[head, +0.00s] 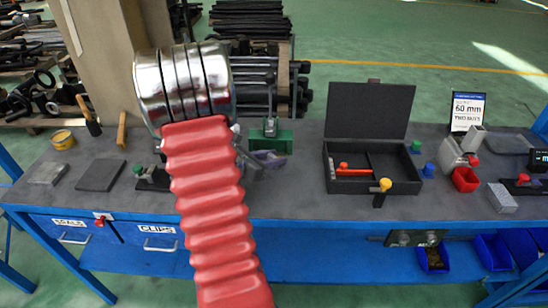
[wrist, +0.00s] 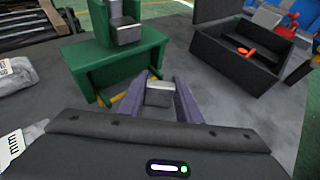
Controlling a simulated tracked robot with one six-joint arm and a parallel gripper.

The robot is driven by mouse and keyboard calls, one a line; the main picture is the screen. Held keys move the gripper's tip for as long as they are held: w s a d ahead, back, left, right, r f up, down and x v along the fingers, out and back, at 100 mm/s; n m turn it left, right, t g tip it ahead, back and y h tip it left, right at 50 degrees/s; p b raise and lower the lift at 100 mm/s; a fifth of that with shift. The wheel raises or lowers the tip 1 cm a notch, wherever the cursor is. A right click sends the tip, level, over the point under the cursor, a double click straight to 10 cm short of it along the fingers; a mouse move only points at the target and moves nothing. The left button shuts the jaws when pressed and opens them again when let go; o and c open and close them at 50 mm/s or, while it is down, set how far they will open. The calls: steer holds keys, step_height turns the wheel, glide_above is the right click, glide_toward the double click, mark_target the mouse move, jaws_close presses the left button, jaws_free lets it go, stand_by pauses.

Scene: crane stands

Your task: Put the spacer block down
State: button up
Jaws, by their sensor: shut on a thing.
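The spacer block (wrist: 158,96), a small grey block with a lighter top, sits between the two purple fingers of my gripper (wrist: 160,90) in the wrist view. My gripper is shut on it, just in front of the green stand (wrist: 165,45). I cannot tell whether the block touches the grey bench top. In the head view my gripper (head: 268,158) is partly hidden behind my red arm, in front of the green stand (head: 282,143); the block cannot be made out there.
A dark grey block (wrist: 126,33) sits on the green stand under a metal post. An open black case (head: 335,188) stands to the right on the bench. Flat grey pads (head: 100,175) lie at the left. Bare bench (wrist: 215,105) shows right of my gripper.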

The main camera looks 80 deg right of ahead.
steer(key=o, duration=1.1)
steer(key=shift+f, duration=0.1)
steer(key=shift+w+a+r, duration=0.35)
steer(key=shift+a, duration=0.1)
steer(key=v, duration=0.9)
steer(key=shift+w+a, duration=0.15)
steer(key=shift+a, duration=0.1)
steer(key=shift+w+a+r, duration=0.3)
steer(key=shift+a, duration=0.2)
